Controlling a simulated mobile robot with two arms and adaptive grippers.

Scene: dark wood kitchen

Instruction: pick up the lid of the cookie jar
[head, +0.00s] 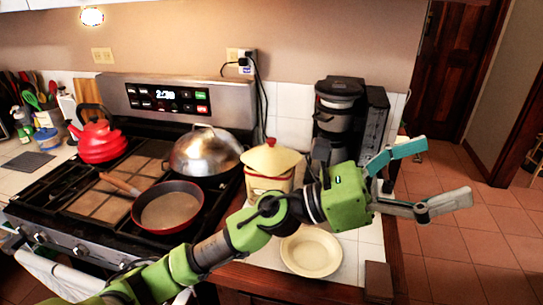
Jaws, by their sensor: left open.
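The cookie jar (268,183) stands on the counter just right of the stove. It is cream with red bands, and its lower part is partly hidden by my left arm. Its pale yellow lid (272,160) with a small red knob sits on top. My left gripper (432,178) is open and empty, to the right of the jar and past the counter's right edge. Its fingers are spread apart and point to the right, away from the lid. My right gripper is not in view.
A black coffee maker (338,115) stands behind my left gripper's wrist. A cream plate (311,251) lies on the counter in front. The stove holds a red pan (168,208), a domed metal pot (206,151) and a red kettle (97,142). Open floor lies at right.

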